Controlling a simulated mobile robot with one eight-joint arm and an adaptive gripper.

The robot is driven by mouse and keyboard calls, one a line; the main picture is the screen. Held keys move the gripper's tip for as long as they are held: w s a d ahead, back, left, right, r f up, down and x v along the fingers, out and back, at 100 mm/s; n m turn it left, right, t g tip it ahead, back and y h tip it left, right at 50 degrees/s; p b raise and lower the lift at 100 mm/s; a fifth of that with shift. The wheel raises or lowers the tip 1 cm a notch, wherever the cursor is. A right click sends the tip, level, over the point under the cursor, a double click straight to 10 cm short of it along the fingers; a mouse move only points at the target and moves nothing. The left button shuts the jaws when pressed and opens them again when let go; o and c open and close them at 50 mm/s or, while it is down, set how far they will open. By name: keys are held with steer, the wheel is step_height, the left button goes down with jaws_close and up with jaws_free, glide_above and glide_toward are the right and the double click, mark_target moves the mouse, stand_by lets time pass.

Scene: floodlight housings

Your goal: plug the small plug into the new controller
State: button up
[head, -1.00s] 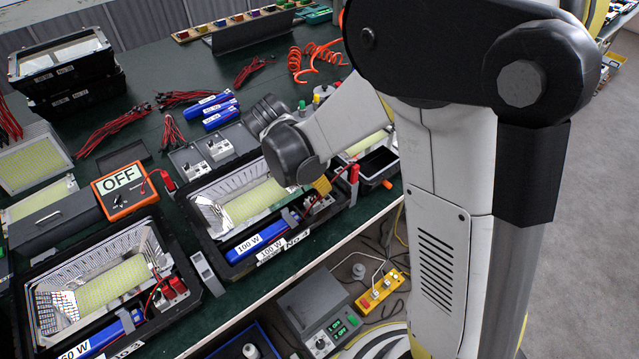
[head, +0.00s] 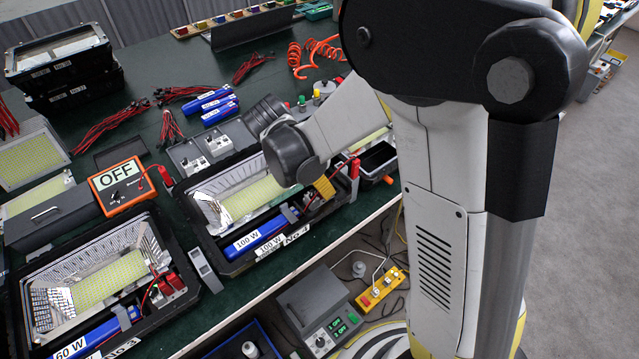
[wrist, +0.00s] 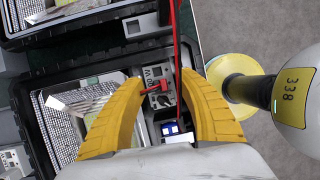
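My gripper hangs over the floodlight housing labelled No 4 (head: 236,268); one yellow finger (head: 324,187) shows in the head view. In the wrist view my gripper (wrist: 158,84) has its two yellow fingers spread wide, with a clear gap between them. A small grey controller (wrist: 163,101) lies between and below the fingertips. A small red plug (wrist: 150,90) with a red lead shows at it, apart from both fingers. I cannot tell whether this plug is seated. A blue 100 W driver (head: 262,239) lies along the housing's front.
Housing No 3 (head: 152,242) stands to the left. An orange meter reading OFF (head: 118,178) sits behind it. Grey controllers (head: 218,145) stand behind housing No 4. A red clip (head: 354,167) stands at its right end. The dark green bench (head: 140,140) has loose red leads.

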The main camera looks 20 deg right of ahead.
steer(key=shift+r, duration=0.1)
steer(key=v, duration=1.2)
steer(key=s+d+r+m+t+y, duration=0.1)
steer(key=s+d+m+t+y, duration=0.1)
steer(key=s+m, duration=0.4)
steer(key=s+d+r+m+t+y, duration=0.2)
steer(key=s+m+t, duration=0.2)
steer(key=m, duration=1.1)
steer(key=shift+s+d+r+t+y, duration=0.3)
steer(key=shift+s+d+r+t, duration=0.1)
steer(key=shift+s, duration=0.75)
